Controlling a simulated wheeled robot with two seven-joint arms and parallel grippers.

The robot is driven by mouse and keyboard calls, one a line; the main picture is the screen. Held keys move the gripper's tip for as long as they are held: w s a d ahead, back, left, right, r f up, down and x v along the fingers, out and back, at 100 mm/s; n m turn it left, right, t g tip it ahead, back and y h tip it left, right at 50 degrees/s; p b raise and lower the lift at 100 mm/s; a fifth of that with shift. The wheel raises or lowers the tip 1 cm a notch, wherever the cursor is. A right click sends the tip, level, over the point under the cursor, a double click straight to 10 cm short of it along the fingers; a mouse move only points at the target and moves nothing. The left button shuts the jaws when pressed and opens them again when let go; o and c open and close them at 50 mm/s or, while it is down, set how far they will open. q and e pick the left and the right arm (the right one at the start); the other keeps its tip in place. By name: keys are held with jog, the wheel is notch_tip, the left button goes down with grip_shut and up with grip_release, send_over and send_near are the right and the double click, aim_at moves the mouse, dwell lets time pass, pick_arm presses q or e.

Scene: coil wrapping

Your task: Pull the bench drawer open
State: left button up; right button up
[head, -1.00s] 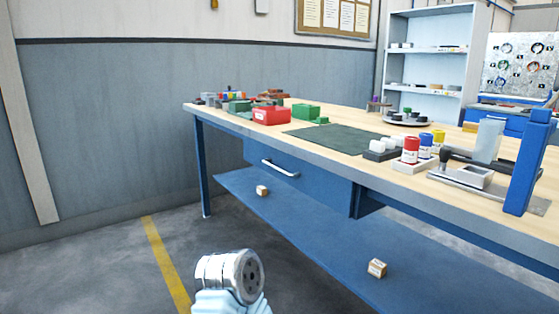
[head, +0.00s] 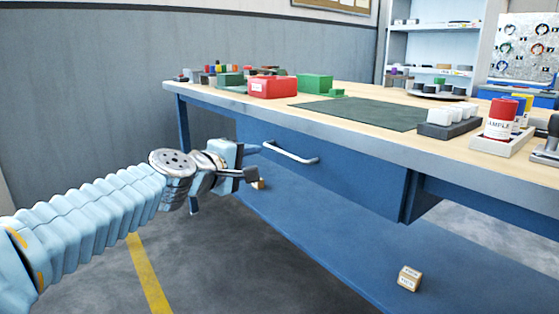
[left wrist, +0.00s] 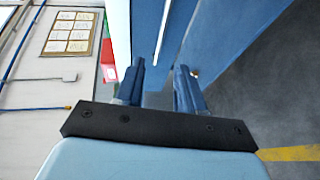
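The bench drawer (head: 350,172) is a blue front under the wooden bench top, and it looks shut. Its pale bar handle (head: 290,153) sits on the upper part of the front. My left gripper (head: 257,162) is just left of the handle in the head view, apart from it. In the left wrist view the two blue fingers of my left gripper (left wrist: 160,85) are spread with nothing between them. The handle (left wrist: 162,35) shows there as a light bar ahead, roughly in line with the gap. My right gripper is in neither view.
The bench top (head: 235,103) holds a red bin (head: 273,88), a green bin (head: 315,83), a dark green mat (head: 365,113) and sample bottles (head: 501,118). A small box (head: 409,278) lies on the blue lower shelf (head: 330,245). The floor before the bench is clear.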

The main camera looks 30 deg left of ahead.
aim_at(283, 154)
pick_arm(q)
jog(key=w+f, duration=0.1)
jog(key=w, duration=0.7)
jog(key=w+f, duration=0.1)
jog(key=w, duration=0.3)
jog(key=shift+w+f, duration=0.35)
jog(key=shift+w, duration=0.05)
grip_shut()
